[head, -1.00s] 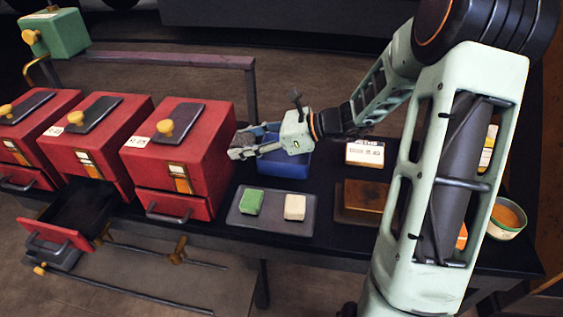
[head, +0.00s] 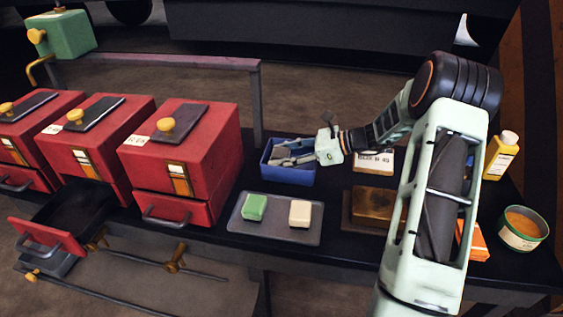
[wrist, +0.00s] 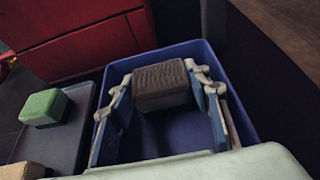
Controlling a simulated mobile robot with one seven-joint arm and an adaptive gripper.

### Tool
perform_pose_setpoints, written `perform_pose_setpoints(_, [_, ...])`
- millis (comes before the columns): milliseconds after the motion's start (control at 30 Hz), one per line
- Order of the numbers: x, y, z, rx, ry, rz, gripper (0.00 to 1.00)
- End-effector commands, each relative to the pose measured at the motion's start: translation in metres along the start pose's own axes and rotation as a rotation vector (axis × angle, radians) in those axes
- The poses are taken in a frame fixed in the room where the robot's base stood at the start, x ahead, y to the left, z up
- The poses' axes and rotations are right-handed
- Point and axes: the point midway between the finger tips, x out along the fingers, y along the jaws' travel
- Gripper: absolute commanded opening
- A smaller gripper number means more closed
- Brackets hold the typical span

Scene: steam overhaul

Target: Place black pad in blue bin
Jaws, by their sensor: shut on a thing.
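The black pad (wrist: 162,85) is a dark, ribbed block with a greyish lower part, held between the two fingers of my gripper (wrist: 165,92) in the wrist view. My gripper (head: 290,155) is shut on it over the blue bin (head: 290,176), at the back of the table. In the wrist view the bin (wrist: 176,138) surrounds the pad and fingers, and its empty blue floor shows beneath. I cannot tell how far the pad is above the floor. In the head view the fingers largely hide the pad.
A grey tray (head: 240,230) with a green block (head: 254,207) and a cream block (head: 300,213) lies in front of the bin. Red cabinets (head: 195,165) stand to the left, one drawer (head: 45,238) open. A brown block (head: 374,204) and a labelled box (head: 372,160) stand right.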

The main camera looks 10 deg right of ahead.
Motion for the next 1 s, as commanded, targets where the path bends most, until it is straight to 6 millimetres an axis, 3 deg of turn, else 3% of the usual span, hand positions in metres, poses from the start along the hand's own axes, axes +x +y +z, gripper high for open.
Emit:
perform_pose_setpoints(67, [0.005, 0.000, -0.010, 0.000, -0.001, 0.000, 0.17])
perform_pose_setpoints(433, [0.005, 0.000, -0.012, 0.000, -0.001, 0.000, 0.17])
perform_pose_setpoints(467, [0.005, 0.000, -0.012, -0.001, 0.000, -0.001, 0.48])
perform_pose_setpoints(500, [0.005, 0.000, -0.011, -0.001, 0.000, -0.001, 0.52])
perform_pose_setpoints(833, [0.004, 0.000, -0.008, -0.002, 0.000, -0.001, 0.52])
perform_pose_setpoints(1000, [-0.020, -0.001, -0.006, 0.000, 0.001, -0.004, 0.52])
